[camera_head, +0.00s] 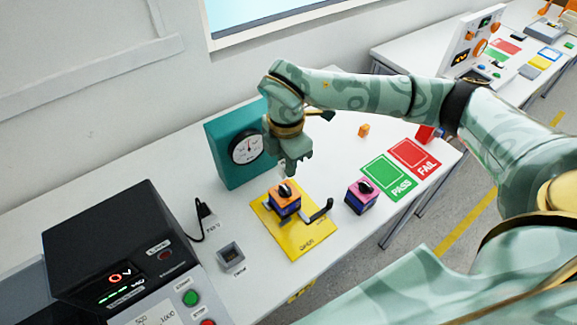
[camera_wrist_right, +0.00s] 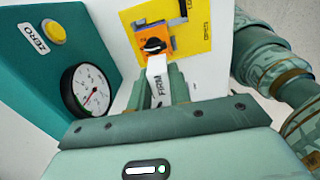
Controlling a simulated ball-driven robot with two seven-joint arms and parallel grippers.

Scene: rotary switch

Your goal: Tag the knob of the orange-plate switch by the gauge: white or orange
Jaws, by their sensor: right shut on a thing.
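The orange-plate switch (camera_head: 285,204) sits on a yellow mat (camera_head: 301,240) near the teal gauge box (camera_head: 222,152). Its black knob with a pale pointer shows in the wrist view (camera_wrist_right: 153,45). The gauge dial (camera_head: 246,146) also shows in the wrist view (camera_wrist_right: 87,91), with its red needle. My right gripper (camera_head: 293,170) is just above and behind the switch. In the wrist view my right gripper (camera_wrist_right: 161,82) is shut on a white tag (camera_wrist_right: 156,66) with dark lettering, its end close to the knob; I cannot tell whether they touch. My left gripper is not in view.
A small orange block (camera_head: 363,130) lies farther back. A pink-plate switch (camera_head: 361,198) stands right of the mat, before the green PASS (camera_head: 388,177) and red FAIL (camera_head: 414,157) cards. A black meter (camera_head: 110,250) stands front left.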

